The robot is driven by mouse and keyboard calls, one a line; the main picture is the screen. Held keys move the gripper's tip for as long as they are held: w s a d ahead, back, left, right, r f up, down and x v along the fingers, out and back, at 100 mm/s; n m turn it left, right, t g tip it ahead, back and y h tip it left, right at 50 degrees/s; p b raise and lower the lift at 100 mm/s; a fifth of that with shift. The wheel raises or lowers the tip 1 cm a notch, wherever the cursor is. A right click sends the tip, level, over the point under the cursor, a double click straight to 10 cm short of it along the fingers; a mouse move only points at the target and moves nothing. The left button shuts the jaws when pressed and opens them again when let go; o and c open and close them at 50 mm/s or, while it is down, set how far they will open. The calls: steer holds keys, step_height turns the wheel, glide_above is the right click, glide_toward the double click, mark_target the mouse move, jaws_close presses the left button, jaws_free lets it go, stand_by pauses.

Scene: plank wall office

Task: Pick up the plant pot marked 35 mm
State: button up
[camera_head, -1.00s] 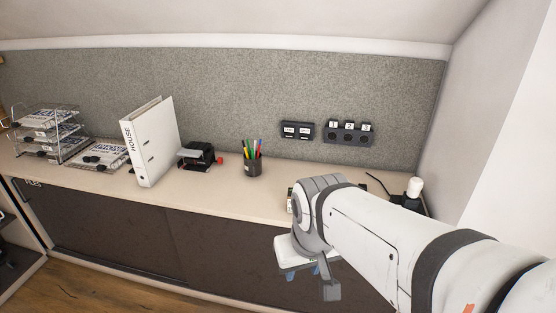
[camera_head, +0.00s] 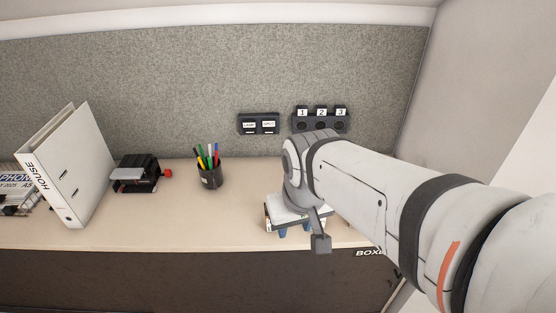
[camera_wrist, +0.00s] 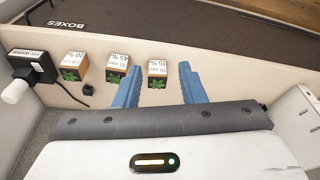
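Three small plant pots show in a row in the wrist view: a left pot (camera_wrist: 73,66), a middle pot (camera_wrist: 117,66) and a right pot (camera_wrist: 157,73). Each has a green plant and a white label. The labels appear upside down and are too small to read surely, so I cannot tell which is marked 35 mm. My gripper (camera_wrist: 159,68) has its two blue fingers apart with nothing held. In the picture, the right pot lies between the fingertips and the middle pot is by the left finger. In the head view my arm and gripper (camera_head: 296,231) hide the pots.
A black power strip with a white plug (camera_wrist: 15,92) and cable lies left of the pots in the wrist view. In the head view a pen cup (camera_head: 210,177), a black hole punch (camera_head: 137,174) and a white binder (camera_head: 68,168) stand on the desk. Bare desk (camera_head: 170,223) lies left of my gripper.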

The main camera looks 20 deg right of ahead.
steer(key=shift+o, duration=0.8)
steer(key=shift+w+f, duration=0.15)
steer(key=shift+w, duration=0.05)
steer(key=o, duration=0.7)
steer(key=w+d+f+b, duration=0.2)
steer(key=w+d+f, duration=0.1)
steer(key=w, duration=0.1)
steer(key=w+d+f+m+b, duration=0.1)
steer(key=w+d+f+b, duration=0.1)
steer(key=w+f+b, duration=0.1)
steer(key=w+d+f+m+t+b, duration=0.1)
steer(key=w+d+f+b, duration=0.1)
steer(key=w+f, duration=0.3)
steer(key=shift+d+h+b, duration=0.3)
steer(key=shift+d+h, duration=0.1)
steer(key=shift+d, duration=0.45)
steer(key=shift+o, duration=0.3)
steer(key=shift+m+t+h, duration=0.3)
steer(key=shift+m, duration=0.6)
steer(key=w+d+f+b, duration=0.1)
steer(key=w+d+f, duration=0.1)
steer(key=f, duration=0.1)
steer(key=w+d+f+b, duration=0.1)
steer(key=w+d+f, duration=0.2)
steer(key=shift+d, duration=0.25)
steer(key=shift+b+x, duration=0.6)
steer(key=shift+x, duration=3.15)
